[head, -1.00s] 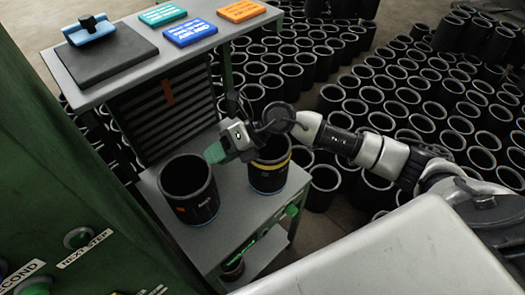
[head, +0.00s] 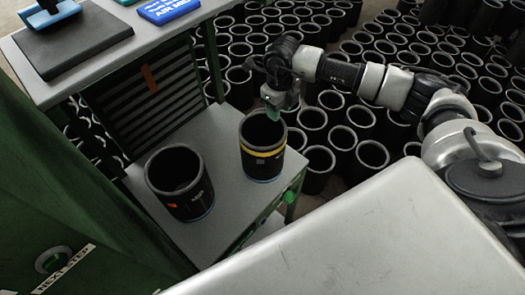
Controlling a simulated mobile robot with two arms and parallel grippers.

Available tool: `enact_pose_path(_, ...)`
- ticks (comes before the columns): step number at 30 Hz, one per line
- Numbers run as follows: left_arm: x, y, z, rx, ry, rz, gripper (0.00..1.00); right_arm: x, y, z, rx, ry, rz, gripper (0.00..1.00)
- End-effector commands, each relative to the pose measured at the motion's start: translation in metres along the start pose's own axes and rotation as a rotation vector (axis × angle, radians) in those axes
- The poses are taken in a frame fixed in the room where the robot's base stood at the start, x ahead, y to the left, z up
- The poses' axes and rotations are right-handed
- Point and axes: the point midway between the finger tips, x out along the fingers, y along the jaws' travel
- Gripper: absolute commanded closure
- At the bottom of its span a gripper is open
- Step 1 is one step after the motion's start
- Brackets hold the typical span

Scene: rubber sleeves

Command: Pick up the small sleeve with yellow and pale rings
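The small black sleeve with a yellow ring and a pale ring (head: 262,166) stands upright on the grey shelf, open end up, with a blue band at its foot. My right gripper (head: 271,111) points down at the sleeve's far right rim. A green finger overlaps the mouth in the picture. I cannot tell whether it touches the sleeve or reaches inside, nor how far apart the fingers are. My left gripper is out of view.
Another black sleeve (head: 181,188) with an orange mark stands to the left on the same shelf (head: 222,215). A green cabinet (head: 60,190) borders the left. Many black sleeves (head: 320,158) crowd the floor behind. A higher shelf holds a dark plate (head: 75,45).

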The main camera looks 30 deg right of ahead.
Motion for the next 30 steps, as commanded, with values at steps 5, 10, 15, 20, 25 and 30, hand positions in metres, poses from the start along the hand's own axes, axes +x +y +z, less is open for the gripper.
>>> enact_pose_path(5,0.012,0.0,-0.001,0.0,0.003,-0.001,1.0,0.024,0.005,-0.001,0.0,0.0,0.002,0.62)
enact_pose_path(10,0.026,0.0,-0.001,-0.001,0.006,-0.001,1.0,0.049,0.006,-0.001,0.001,0.001,0.002,0.62)
enact_pose_path(15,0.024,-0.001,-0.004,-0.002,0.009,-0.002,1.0,0.048,0.006,-0.001,0.0,-0.001,0.002,0.62)
enact_pose_path(20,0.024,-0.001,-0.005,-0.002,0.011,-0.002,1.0,0.048,0.006,-0.001,0.0,-0.001,0.002,0.74)
enact_pose_path(25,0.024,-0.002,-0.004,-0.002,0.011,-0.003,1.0,0.048,0.006,-0.001,0.0,-0.001,0.002,1.0)
enact_pose_path(30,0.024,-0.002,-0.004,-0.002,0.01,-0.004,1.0,0.048,0.006,-0.001,0.0,-0.001,0.002,1.0)
